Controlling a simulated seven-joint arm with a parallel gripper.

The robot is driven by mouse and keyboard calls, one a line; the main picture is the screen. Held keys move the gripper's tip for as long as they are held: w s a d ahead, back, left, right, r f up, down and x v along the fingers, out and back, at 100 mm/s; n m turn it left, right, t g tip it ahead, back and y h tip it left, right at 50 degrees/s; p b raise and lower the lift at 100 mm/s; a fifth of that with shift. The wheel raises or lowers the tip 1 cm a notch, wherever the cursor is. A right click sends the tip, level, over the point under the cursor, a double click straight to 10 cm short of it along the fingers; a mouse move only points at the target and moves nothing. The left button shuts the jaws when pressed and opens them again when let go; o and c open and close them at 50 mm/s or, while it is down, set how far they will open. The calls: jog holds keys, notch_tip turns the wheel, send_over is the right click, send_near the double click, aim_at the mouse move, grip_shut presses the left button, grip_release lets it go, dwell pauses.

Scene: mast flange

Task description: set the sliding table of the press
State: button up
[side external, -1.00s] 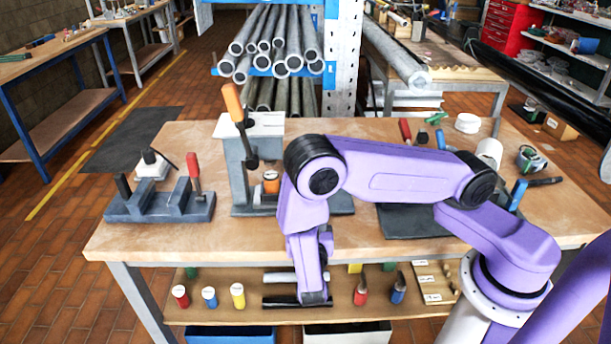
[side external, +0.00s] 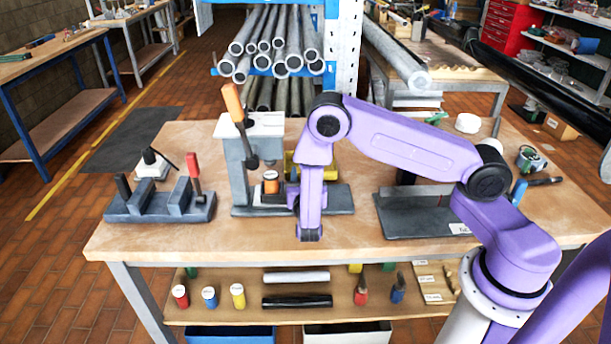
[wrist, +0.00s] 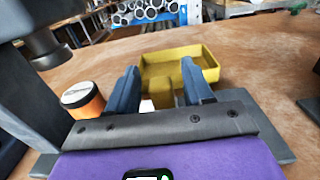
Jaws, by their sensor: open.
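The press (side external: 236,160) is a grey frame on a dark base, with an orange-handled lever, standing on the bench. An orange cylinder (side external: 271,184) with a pale top sits low beside its column, under the ram; it also shows left of my fingers in the wrist view (wrist: 85,102). The grey base (side external: 338,200) extends right, partly behind my arm. I cannot make out which part of it slides. My gripper (wrist: 159,68) is open and empty, right of the orange cylinder and low over the base. Its fingers point away from the side camera, hidden there by my wrist.
A yellow tray (wrist: 180,58) lies just beyond my fingertips. A clamp fixture (side external: 160,207) with a red handle stands left of the press. A dark plate (side external: 420,220) lies right. Bare bench top (side external: 180,240) runs along the front.

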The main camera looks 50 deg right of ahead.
grip_shut()
jog(key=s+d, duration=0.8)
jog(key=shift+s+d, duration=0.25)
jog(key=shift+d, duration=0.05)
grip_release()
jog(key=shift+s+a, duration=0.3)
jog(key=shift+a, duration=0.25)
jog(key=v, duration=1.6)
jog(key=shift+s, duration=0.15)
